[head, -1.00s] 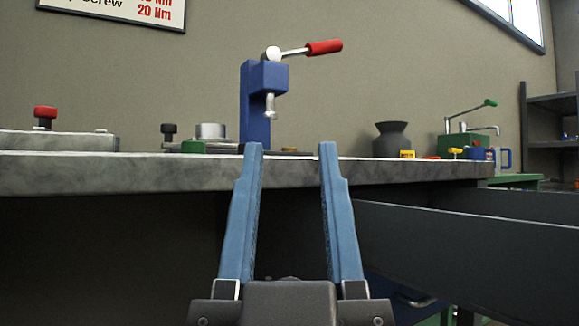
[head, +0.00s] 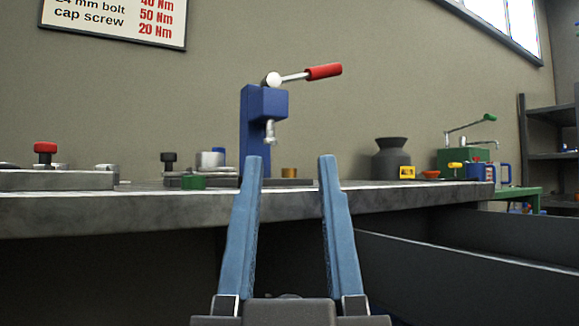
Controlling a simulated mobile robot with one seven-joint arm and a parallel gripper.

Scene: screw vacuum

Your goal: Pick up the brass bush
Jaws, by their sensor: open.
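The brass bush (head: 289,173) is a small gold-coloured cylinder on the workbench top, just right of the base of the blue press (head: 264,105). In the head view it shows between the fingertips of my gripper (head: 293,158), beyond them. My gripper is open and empty, its two blue fingers pointing forward and up in front of the bench edge. The bush's lower edge is close to a dark flat plate (head: 275,182) by the press; I cannot tell whether it stands on it.
A dark vase-shaped pot (head: 391,160) and a yellow block (head: 407,172) stand right of the press. A green block (head: 193,183) and metal parts lie left. The thick bench edge (head: 150,214) runs across; an open grey drawer (head: 460,260) juts out at lower right.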

